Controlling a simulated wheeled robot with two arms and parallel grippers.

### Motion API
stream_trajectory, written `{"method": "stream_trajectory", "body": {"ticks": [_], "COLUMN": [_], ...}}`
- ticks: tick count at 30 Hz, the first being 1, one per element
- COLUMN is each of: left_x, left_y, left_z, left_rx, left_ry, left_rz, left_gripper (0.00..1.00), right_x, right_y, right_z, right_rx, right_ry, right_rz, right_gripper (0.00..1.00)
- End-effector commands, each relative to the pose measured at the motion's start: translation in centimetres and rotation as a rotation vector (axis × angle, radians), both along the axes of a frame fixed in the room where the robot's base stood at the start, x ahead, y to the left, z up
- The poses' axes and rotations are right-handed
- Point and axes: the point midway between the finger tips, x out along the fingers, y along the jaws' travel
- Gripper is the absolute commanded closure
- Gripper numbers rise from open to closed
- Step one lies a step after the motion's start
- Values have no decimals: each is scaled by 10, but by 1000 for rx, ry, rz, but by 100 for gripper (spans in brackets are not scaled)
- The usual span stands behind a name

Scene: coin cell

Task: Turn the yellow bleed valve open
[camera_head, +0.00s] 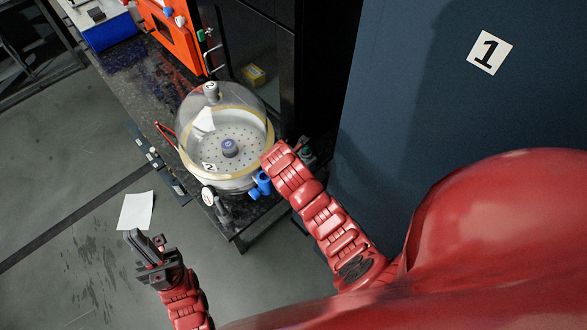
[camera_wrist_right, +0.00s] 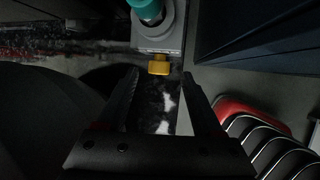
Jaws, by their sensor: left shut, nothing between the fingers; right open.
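The yellow bleed valve (camera_wrist_right: 159,66) shows in the right wrist view, on the lower edge of a grey block (camera_wrist_right: 155,44) under a teal knob (camera_wrist_right: 147,9). My right gripper (camera_wrist_right: 160,88) is open, its two dark fingers pointing toward the valve. The valve lies ahead between the fingertips; contact is not visible. In the head view my right forearm reaches to the right of the glass-domed chamber, and the yellow valve and right gripper are hidden there. My left gripper (camera_head: 146,243) is shut and empty, low at the left, over the floor.
The clear-domed chamber (camera_head: 228,130) stands on a dark speckled bench (camera_head: 132,73), with blue valves (camera_head: 262,184) and a round gauge (camera_head: 208,195) at its front. An orange unit (camera_head: 175,35) stands behind. A dark blue panel marked 1 (camera_head: 440,110) bounds the right side.

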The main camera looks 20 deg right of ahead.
Motion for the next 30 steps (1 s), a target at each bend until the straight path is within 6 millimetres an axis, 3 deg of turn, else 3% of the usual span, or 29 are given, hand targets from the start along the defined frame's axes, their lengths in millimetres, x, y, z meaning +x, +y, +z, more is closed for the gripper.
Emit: {"method": "stream_trajectory", "body": {"ticks": [9,20,30], "left_x": [0,0,0], "left_y": [0,0,0], "left_z": [10,10,10], "left_rx": [0,0,0], "left_ry": [0,0,0], "left_rz": [0,0,0], "left_gripper": [100,100,100], "right_x": [7,9,9], "right_y": [-8,-8,-9], "right_z": [-23,-26,-26], "right_rx": [-1,0,0], "right_ry": [3,-2,-1], "right_rz": [-2,1,0], "right_gripper": [32,32,90]}}
